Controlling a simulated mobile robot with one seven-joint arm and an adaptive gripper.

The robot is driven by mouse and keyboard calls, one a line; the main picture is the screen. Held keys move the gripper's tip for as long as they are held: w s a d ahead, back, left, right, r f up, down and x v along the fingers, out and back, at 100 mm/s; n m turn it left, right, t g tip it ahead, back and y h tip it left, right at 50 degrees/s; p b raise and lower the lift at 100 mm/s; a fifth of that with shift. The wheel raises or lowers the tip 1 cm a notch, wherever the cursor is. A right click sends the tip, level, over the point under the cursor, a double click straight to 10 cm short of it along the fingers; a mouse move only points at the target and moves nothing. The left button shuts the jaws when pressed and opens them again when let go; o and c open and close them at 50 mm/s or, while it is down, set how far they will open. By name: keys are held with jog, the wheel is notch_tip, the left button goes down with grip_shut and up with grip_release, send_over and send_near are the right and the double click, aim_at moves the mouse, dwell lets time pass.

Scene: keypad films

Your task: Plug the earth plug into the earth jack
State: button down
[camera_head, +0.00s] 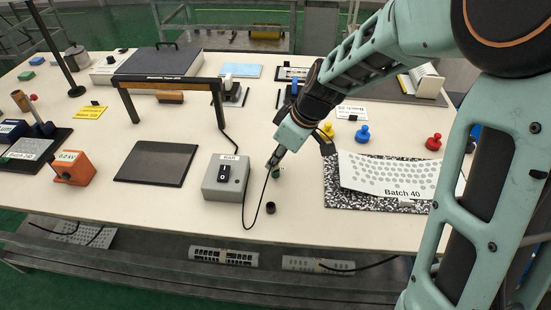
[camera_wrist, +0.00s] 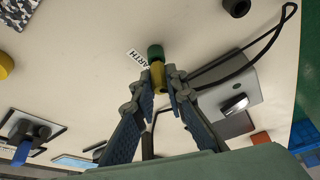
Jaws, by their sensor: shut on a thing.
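My gripper (camera_head: 273,161) reaches down over the middle of the table. It is shut on the yellow earth plug, and its fingertips (camera_wrist: 163,80) sit either side of the plug (camera_wrist: 158,73) in the wrist view. The green earth jack (camera_wrist: 155,51) shows just beyond the plug's tip, next to a white EARTH label (camera_wrist: 136,58). In the head view the green jack (camera_head: 277,173) is just below the fingertips, partly hidden. Plug and jack look lined up in the wrist view; I cannot tell whether they touch.
A grey switch box (camera_head: 226,178) stands left of my gripper, with a black cable (camera_head: 244,205) looping near it. A black cylinder (camera_head: 270,207) stands nearer the front edge. A speckled board (camera_head: 335,195) with a perforated Batch 40 sheet (camera_head: 390,177) lies to the right.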

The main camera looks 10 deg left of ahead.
jog(key=shift+f+b, duration=0.3)
jog(key=shift+f, duration=0.05)
jog(key=c, duration=1.9)
grip_release()
jog(key=v, duration=1.2)
